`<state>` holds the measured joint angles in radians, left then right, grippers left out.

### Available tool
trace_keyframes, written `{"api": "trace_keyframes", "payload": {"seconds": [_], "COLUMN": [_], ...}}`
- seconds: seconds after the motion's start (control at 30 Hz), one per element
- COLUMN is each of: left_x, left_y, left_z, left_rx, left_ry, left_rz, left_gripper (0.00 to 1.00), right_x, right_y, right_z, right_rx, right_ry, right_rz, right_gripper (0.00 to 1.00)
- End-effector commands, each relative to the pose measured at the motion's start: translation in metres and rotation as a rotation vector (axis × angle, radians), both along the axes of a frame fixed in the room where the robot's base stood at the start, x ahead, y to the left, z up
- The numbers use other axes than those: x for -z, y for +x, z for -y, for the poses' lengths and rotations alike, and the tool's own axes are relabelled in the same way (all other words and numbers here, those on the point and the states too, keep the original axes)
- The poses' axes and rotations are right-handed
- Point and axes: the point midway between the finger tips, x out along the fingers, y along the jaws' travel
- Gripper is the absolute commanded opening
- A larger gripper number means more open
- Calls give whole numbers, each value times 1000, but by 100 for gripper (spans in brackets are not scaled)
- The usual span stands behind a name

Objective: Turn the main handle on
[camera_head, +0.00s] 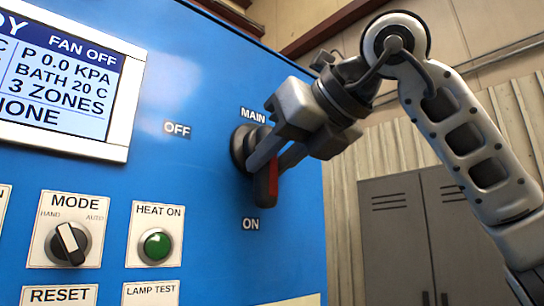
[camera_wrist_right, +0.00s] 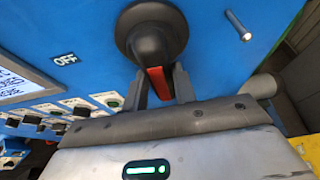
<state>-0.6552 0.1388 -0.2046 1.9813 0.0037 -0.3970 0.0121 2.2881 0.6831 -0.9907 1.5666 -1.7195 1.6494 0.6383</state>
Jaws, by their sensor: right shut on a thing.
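The main handle (camera_head: 266,186) is a dark rotary lever with a red face, on a round dark base on the blue panel. In the head view it points down, toward the ON label (camera_head: 251,224), with MAIN above and the OFF label (camera_head: 177,129) to the left. My right gripper (camera_head: 262,170) is shut on the handle, one finger on each side. In the right wrist view the handle (camera_wrist_right: 156,75) shows between the fingers (camera_wrist_right: 158,88) with its red strip visible. My left gripper is out of view.
The blue panel (camera_head: 200,80) also carries a display (camera_head: 60,85), a MODE knob (camera_head: 68,243) and a green HEAT ON button (camera_head: 155,244). Grey lockers (camera_head: 400,240) stand behind at the right. A small metal peg (camera_wrist_right: 238,25) sticks out in the wrist view.

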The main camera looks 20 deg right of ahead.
Motion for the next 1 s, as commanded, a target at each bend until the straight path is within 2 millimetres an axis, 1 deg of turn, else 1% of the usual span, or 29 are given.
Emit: {"api": "trace_keyframes", "payload": {"seconds": [0.17,0.2,0.27,0.53,0.67,0.77,0.87,1.0], "left_x": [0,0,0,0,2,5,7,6], "left_y": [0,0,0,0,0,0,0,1], "left_z": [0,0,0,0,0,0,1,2], "left_rx": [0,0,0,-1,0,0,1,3], "left_ry": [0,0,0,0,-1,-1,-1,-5], "left_rz": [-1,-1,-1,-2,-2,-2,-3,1], "left_gripper": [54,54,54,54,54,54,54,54], "right_x": [1,1,1,0,-3,-8,-16,-30], "right_y": [0,0,0,0,-7,-19,-39,-70], "right_z": [0,0,0,0,2,6,12,21], "right_rx": [-1,-1,0,-1,-2,0,-1,-2], "right_ry": [-10,-10,-9,-4,-3,-2,-1,-3], "right_rz": [-1,-1,0,0,3,5,5,5], "right_gripper": [0,33,49,49,49,49,49,49]}}
